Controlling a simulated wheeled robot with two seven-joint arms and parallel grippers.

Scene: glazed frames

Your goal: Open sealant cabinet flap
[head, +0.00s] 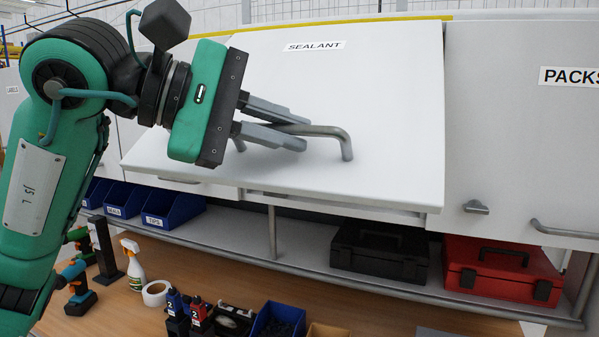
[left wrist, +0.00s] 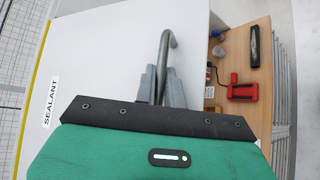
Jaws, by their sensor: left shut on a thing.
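The white sealant cabinet flap (head: 370,95) carries a SEALANT label and is tilted outward at its lower edge, standing partly open. It also shows in the left wrist view (left wrist: 110,60). A grey bar handle (head: 335,133) is fixed on the flap; its bent end shows in the left wrist view (left wrist: 165,42). My left gripper (head: 300,132) is shut on the handle, with its fingers around the bar. The left end of the handle is partly hidden by the fingers. My right gripper is in neither view.
A closed PACKS cabinet door (head: 520,130) is at the right. Below are a shelf with blue bins (head: 172,208), a black case (head: 380,250) and a red case (head: 500,270). The wooden bench (head: 130,310) holds a spray bottle (head: 132,262), drills and small containers.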

